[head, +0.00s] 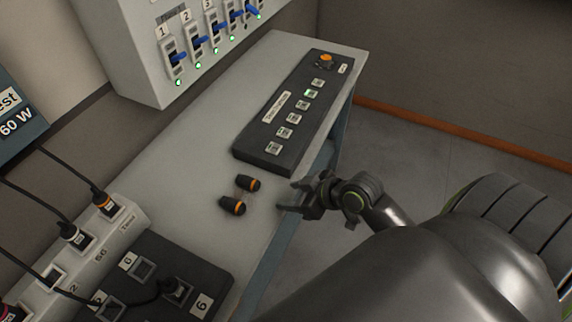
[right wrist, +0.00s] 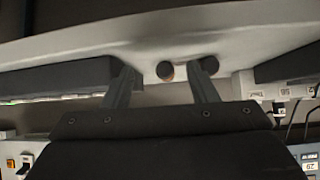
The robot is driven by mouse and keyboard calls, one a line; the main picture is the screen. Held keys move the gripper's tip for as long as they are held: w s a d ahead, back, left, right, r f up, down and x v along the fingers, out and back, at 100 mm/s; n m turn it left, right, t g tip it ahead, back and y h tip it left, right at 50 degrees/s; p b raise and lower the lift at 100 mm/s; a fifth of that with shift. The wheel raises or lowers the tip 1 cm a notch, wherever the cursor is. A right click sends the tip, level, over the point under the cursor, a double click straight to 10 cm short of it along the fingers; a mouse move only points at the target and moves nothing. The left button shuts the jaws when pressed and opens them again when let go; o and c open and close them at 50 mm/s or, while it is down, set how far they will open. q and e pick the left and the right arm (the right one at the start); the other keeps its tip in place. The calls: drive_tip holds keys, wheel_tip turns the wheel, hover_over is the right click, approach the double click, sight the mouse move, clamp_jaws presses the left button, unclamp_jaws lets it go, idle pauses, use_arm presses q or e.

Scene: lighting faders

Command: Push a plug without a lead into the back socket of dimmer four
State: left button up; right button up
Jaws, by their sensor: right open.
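Two short black plugs with orange bands and no leads lie side by side on the grey bench, a nearer plug (head: 232,205) and a farther plug (head: 248,184). My right gripper (head: 291,197) is open and empty, just right of the plugs at the bench's edge. In the right wrist view, one plug's round dark end (right wrist: 165,71) shows between the fingers, and the other (right wrist: 208,65) is by the right finger. A dark socket block (head: 205,268) and a pale socket block (head: 127,222) are at lower left. I cannot tell which socket is dimmer four's. My left gripper is out of view.
A black button panel (head: 262,140) lies on the bench (head: 200,130) behind the plugs. A wall box (head: 140,60) carries numbered blue faders. Black leads (head: 45,205) run into the socket blocks. The bench between plugs and wall is clear.

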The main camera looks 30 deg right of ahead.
sight(258, 184)
drive_tip(key=w+r, duration=0.1)
drive_tip(key=a+r+y, duration=0.1)
drive_tip(key=shift+w+r+n+t, duration=0.35)
drive_tip(key=shift+w+n+t, duration=0.05)
drive_tip(key=shift+w, duration=0.25)
drive_tip(key=b+x, duration=0.4)
drive_tip(key=x, duration=0.3)
drive_tip(key=shift+a, duration=0.1)
drive_tip(key=shift+b+x, duration=0.45)
drive_tip(key=shift+x, duration=0.35)
drive_tip(key=shift+w, duration=0.1)
drive_tip(key=shift+c, duration=0.3)
drive_tip(key=c, duration=0.9)
wheel_tip(258, 184, up, 5)
drive_tip(key=p, duration=0.5)
drive_tip(key=shift+r, duration=0.15)
